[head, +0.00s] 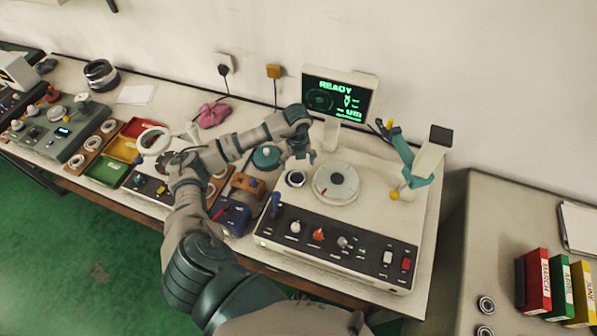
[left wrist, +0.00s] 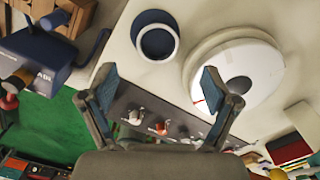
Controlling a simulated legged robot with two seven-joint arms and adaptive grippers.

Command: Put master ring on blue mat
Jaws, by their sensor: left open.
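A pale master ring (left wrist: 142,51) lies over a round dark blue mat (left wrist: 152,15) in the left wrist view. Blue shows through its hole, and the ring sits toward the mat's near edge. The ring (head: 295,186) is also small in the head view, on the machine's pale top left of the turntable. My left gripper (head: 301,154) is above and behind the ring in the head view. In the left wrist view its two fingers (left wrist: 160,85) are spread wide with nothing between them. My right gripper is not in view.
The round turntable (head: 336,183) is just right of the ring, with the screen (head: 339,97) behind and a teal-armed probe (head: 408,165) at right. A control panel (head: 335,243) fronts the machine. A blue box (head: 235,217) and colored trays (head: 106,170) are left.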

